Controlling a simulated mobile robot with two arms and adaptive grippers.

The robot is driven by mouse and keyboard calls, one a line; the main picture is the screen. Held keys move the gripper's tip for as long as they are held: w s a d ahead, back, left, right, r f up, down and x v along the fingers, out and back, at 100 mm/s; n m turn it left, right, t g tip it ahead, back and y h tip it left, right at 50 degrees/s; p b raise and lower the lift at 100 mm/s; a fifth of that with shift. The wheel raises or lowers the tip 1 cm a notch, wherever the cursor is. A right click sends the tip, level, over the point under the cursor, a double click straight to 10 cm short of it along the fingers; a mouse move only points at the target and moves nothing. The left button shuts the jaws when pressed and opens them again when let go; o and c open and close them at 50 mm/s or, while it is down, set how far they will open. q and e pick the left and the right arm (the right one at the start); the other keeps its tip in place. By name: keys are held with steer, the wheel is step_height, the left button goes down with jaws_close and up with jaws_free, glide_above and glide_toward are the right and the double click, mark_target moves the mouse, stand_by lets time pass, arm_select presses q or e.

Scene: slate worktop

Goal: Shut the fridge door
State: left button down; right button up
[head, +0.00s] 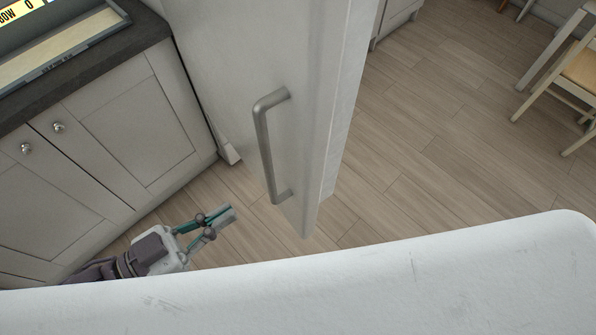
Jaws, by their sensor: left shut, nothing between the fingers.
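The fridge door (230,60) is a tall pale panel in the middle of the head view. It stands swung out over the floor, with its thick edge (337,110) towards the right. A grey bar handle (265,145) is on its left face. The fridge interior is not visible. My left gripper (224,216) is low in the view, left of the door's lower end and below the handle in the picture. It is shut and empty, and appears apart from the door. My right gripper is not in view.
Grey cabinets (125,135) with round knobs stand at the left under a dark worktop (90,62). A tray (75,38) lies on the worktop. A wooden chair (575,80) is at the far right. The wooden floor (430,150) right of the door is clear.

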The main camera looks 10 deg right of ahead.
mark_target(305, 163)
arm_select(q)
steer(key=p+x, duration=0.3)
steer(key=x, duration=0.9)
steer(key=shift+w+d+r, duration=0.15)
steer(key=shift+w+d, duration=0.05)
steer(key=shift+d, duration=0.05)
steer(key=shift+w+d+p, duration=0.2)
steer(key=shift+d+p, duration=0.15)
steer(key=shift+d, duration=0.1)
